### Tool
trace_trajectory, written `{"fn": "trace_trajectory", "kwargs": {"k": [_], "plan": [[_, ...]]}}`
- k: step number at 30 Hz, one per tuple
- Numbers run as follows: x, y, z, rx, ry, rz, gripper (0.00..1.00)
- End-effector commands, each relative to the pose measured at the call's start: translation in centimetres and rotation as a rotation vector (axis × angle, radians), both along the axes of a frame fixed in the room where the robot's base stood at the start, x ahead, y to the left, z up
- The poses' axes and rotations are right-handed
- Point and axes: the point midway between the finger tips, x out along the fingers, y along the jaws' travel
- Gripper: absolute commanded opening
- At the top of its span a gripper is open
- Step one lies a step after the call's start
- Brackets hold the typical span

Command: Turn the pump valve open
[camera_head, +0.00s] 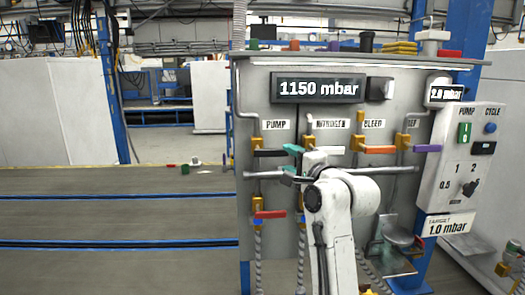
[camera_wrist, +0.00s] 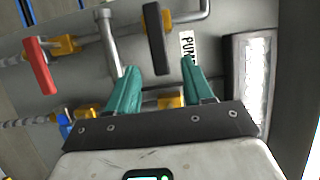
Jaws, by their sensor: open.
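The pump valve's black lever handle (camera_head: 270,153) lies level under the PUMP label (camera_head: 276,125), across its vertical pipe. It also shows in the wrist view (camera_wrist: 156,38), beside the same label (camera_wrist: 187,48). Its brass body (camera_head: 257,143) is at the handle's left end. My gripper (camera_head: 286,160) has teal fingers and is in front of the panel, near the handle's right end. In the wrist view my gripper (camera_wrist: 160,67) is open, with the handle's near end appearing between the fingertips. I cannot tell whether either finger touches it.
A red handle (camera_head: 270,214) sits below the pump valve. White (camera_head: 328,150), orange (camera_head: 377,149) and purple (camera_head: 427,148) handles line up to the right. A grey horizontal pipe (camera_head: 265,175) runs below them. The display (camera_head: 318,88) reads 1150 mbar.

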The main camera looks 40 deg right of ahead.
Motion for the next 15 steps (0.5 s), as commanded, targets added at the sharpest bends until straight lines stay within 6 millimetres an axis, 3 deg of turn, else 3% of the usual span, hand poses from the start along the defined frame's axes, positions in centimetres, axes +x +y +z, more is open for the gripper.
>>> {"fn": "trace_trajectory", "kwargs": {"k": [9,15], "plan": [[5.6,-1.1,0.1,-0.002,0.002,0.002,0.51],[7.7,-1.5,0.1,-0.003,0.003,0.002,0.51]]}}
